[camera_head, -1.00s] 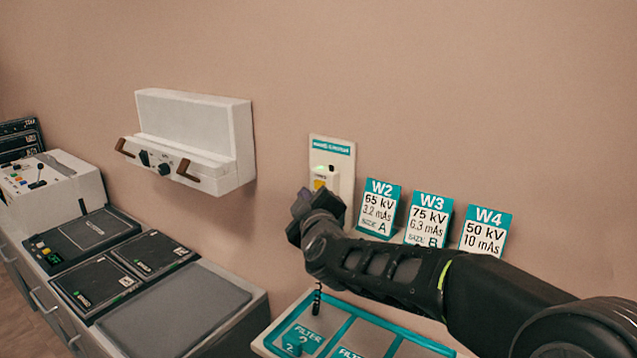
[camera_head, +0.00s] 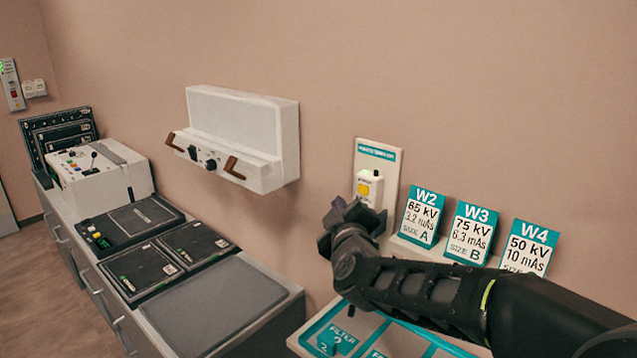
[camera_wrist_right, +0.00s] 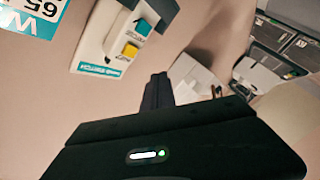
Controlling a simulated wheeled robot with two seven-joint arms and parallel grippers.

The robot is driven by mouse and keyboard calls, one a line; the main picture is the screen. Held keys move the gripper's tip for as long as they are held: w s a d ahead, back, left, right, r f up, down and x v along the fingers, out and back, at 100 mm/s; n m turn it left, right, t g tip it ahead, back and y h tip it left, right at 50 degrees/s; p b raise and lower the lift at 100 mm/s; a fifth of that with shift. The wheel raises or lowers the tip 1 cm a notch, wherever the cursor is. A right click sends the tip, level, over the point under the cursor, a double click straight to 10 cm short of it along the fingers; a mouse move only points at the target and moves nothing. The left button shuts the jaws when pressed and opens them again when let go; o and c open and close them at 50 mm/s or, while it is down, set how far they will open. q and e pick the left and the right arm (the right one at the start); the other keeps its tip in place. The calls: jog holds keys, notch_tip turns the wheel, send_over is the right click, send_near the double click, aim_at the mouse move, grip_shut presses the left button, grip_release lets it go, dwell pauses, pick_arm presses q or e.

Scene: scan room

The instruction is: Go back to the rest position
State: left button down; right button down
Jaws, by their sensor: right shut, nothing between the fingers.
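My right gripper (camera_head: 345,217) is shut and empty. It is in front of the wall, just below and left of a white hand switch with a yellow button (camera_head: 368,190) on a wall plate (camera_head: 392,154). In the right wrist view the shut fingers (camera_wrist_right: 157,92) point away from the camera, apart from the switch, whose yellow button (camera_wrist_right: 130,51) and teal button (camera_wrist_right: 143,27) show there. My left gripper is not in view.
A white wall unit with brown handles (camera_head: 240,125) hangs to the left. Cards W2 (camera_head: 421,217), W3 (camera_head: 470,234) and W4 (camera_head: 527,248) stand behind my right arm. A teal-edged filter tray (camera_head: 312,334) lies below. A counter holds dark panels (camera_head: 135,222) and a control console (camera_head: 95,175).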

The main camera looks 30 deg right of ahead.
jog(key=s+a+f+m+g+y, duration=0.1)
jog(key=a+f+m+g+y, duration=0.15)
jog(key=a+f, duration=0.6)
jog(key=s+a+f+m+g+y, duration=0.1)
jog(key=a+f+m+g+y, duration=0.2)
jog(key=f, duration=1.1)
jog(key=a+f+m+g+y, duration=0.1)
jog(key=a+f+m+y, duration=0.15)
jog(key=a+f, duration=0.7)
jog(key=s+a+f+n+g+y, duration=0.1)
jog(key=s+a+f+g, duration=0.3)
jog(key=s+f, duration=0.7)
jog(key=s+a+f+n+g+y, duration=0.1)
jog(key=s+a+f+g+y, duration=0.2)
jog(key=s+a+f, duration=0.6)
jog(key=s+f+g, duration=0.1)
jog(key=s+f, duration=0.2)
jog(key=s, duration=0.2)
jog(key=shift+s+f, duration=0.25)
jog(key=shift+f, duration=0.05)
